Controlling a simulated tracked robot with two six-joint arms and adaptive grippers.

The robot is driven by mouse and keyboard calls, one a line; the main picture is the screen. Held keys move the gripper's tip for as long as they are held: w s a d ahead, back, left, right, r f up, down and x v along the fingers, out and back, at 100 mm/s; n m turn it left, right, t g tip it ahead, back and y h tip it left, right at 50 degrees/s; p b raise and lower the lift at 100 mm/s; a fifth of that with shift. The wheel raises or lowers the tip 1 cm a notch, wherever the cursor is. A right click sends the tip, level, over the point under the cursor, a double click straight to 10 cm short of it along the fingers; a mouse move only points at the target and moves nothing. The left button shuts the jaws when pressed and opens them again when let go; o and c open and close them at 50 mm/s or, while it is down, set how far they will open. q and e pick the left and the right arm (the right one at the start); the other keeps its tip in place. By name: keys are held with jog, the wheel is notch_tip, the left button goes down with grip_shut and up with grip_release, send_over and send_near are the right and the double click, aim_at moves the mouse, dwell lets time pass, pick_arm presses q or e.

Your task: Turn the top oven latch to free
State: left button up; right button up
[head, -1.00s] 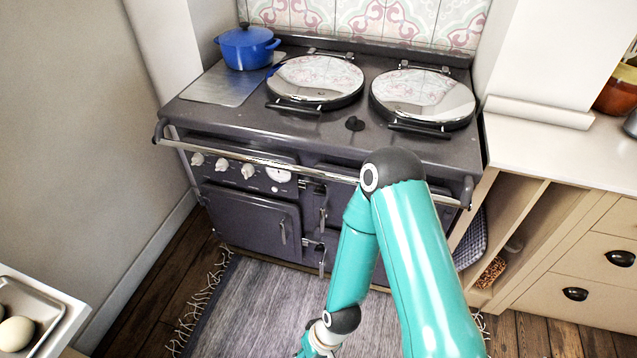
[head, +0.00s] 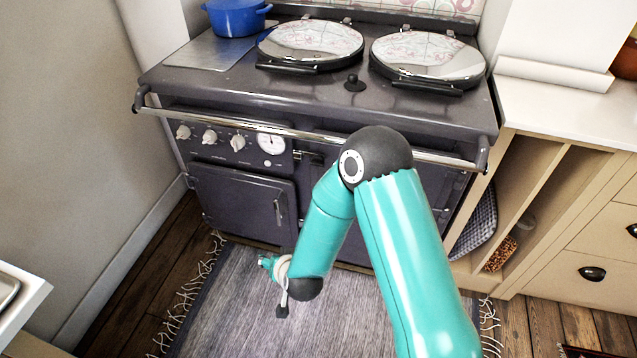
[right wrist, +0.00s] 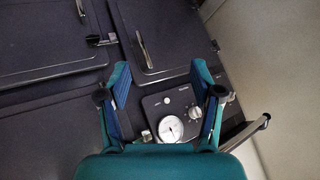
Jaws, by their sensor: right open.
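The dark range cooker (head: 330,105) fills the middle of the head view. Its left door (head: 242,203) is shut and carries a slim metal latch handle (head: 278,213). The right-hand doors and their latches are mostly hidden behind my right arm. In the right wrist view the cooker front appears upside down. The left door's handle (right wrist: 143,50) lies beyond the fingertips there, and another handle (right wrist: 80,9) is at the top edge. My right gripper (right wrist: 160,70) is open and empty, facing the cooker front and apart from the handles. My left gripper is not in view.
A steel rail (head: 250,124) runs along the cooker's front edge, above the knobs (head: 209,137) and the dial (head: 271,144). A blue pot (head: 237,17) stands on top. A fringed rug (head: 240,300) covers the floor in front. Cream cabinets (head: 600,220) stand at right.

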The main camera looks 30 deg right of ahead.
jog(key=w+d+m+t+h+b, duration=0.2)
jog(key=w+b, duration=0.1)
jog(key=w, duration=0.1)
jog(key=m+h+b, duration=0.9)
jog(key=h+b, duration=0.2)
jog(key=b, duration=0.2)
send_near(317, 165)
pick_arm(q)
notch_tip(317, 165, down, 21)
jog(key=b, duration=0.1)
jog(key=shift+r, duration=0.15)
pick_arm(e)
jog(key=shift+t, duration=0.4)
jog(key=x, duration=1.1)
jog(key=shift+d+f, duration=0.2)
jog(key=shift+f, duration=0.1)
jog(key=shift+c, duration=0.3)
grip_shut()
jog(key=shift+r, duration=0.1)
